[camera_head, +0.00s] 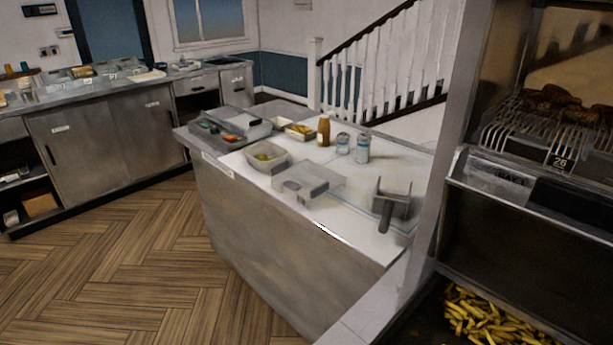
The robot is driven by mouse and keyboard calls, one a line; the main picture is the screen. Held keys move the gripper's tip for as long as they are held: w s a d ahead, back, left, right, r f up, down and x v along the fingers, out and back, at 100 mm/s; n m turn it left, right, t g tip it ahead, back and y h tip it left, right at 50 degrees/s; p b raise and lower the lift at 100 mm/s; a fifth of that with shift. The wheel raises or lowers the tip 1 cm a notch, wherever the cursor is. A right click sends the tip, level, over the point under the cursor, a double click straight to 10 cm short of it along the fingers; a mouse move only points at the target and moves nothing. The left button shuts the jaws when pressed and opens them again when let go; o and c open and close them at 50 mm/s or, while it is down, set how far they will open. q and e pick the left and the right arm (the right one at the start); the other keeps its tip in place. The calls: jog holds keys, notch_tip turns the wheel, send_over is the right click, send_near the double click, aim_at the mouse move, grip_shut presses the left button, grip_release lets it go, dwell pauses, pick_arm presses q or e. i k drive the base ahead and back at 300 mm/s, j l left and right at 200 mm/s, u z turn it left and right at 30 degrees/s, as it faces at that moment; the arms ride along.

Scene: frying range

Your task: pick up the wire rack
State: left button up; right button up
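A wire rack (502,128) of thin metal bars is at the upper right, inside a metal warming or frying unit. Several pieces of dark browned food (548,97) lie on it. Its front bars bend down near a dark tag marked 26 (562,161). The right part of the rack is cut off by the picture's edge. Neither of my grippers is in view.
Fries (490,318) lie in a bin below the unit. A metal post (448,130) stands left of the rack. A white-topped counter (345,222) holds tubs, bottles, cans and a grey metal tool (391,203). Wood floor (110,265) is clear at left.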

aim_at(315, 192)
jog(key=k+j+u, duration=0.15)
jog(key=j, duration=0.25)
jog(key=j+u, duration=0.15)
jog(key=j, duration=0.25)
jog(key=i+j+u, duration=0.75)
jog(key=i, duration=0.4)
jog(key=i+z, duration=0.45)
jog(key=i+j+z, duration=0.3)
jog(key=i+z, duration=0.2)
